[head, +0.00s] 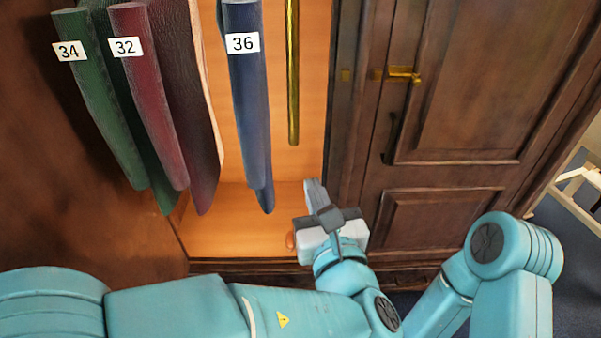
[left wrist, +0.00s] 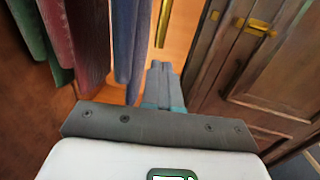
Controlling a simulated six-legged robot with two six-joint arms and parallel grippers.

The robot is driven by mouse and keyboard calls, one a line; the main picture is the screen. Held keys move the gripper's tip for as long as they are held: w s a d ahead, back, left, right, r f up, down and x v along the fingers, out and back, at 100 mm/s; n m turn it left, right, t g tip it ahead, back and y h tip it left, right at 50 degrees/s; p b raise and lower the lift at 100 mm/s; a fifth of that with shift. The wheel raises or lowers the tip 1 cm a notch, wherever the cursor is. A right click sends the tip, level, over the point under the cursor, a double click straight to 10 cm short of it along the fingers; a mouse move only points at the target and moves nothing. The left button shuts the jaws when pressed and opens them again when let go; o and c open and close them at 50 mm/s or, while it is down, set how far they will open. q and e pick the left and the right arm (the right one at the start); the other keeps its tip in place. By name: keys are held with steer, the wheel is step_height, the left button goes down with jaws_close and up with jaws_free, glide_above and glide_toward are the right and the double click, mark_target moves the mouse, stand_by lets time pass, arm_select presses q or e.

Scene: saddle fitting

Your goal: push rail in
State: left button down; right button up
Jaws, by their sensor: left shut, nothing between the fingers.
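A slim brass rail (head: 292,75) shows inside the lit wardrobe, right of the blue hanging piece marked 36 (head: 248,100). Its upper end is cut off by the picture's top edge. It also shows at the top of the left wrist view (left wrist: 164,22). My left gripper (head: 313,186) is shut and empty, in front of the wardrobe's opening near its lower right edge. It is apart from the rail, below its lower end in the head view. In the left wrist view its closed fingers (left wrist: 159,82) point toward the wardrobe's inside. My right gripper is not in view.
A green piece marked 34 (head: 98,100) and a dark red piece marked 32 (head: 150,95) hang at the left. The wardrobe floor (head: 228,225) looks mostly bare.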

mark_target(295, 135)
arm_select(q)
steer(key=w+p, duration=0.1)
steer(key=w, duration=0.3)
steer(key=w+a+p, duration=0.1)
steer(key=w, duration=0.3)
steer(key=w+a+p, duration=0.1)
steer(key=w, duration=0.3)
steer(key=shift+w+f, duration=0.1)
steer(key=shift+w, duration=0.3)
steer(key=shift+w+a, duration=0.1)
steer(key=shift+w, duration=0.15)
steer(key=shift+a, duration=0.1)
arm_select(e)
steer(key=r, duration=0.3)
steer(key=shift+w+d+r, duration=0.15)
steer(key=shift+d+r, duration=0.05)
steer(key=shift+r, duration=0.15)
arm_select(q)
steer(key=shift+f, duration=0.1)
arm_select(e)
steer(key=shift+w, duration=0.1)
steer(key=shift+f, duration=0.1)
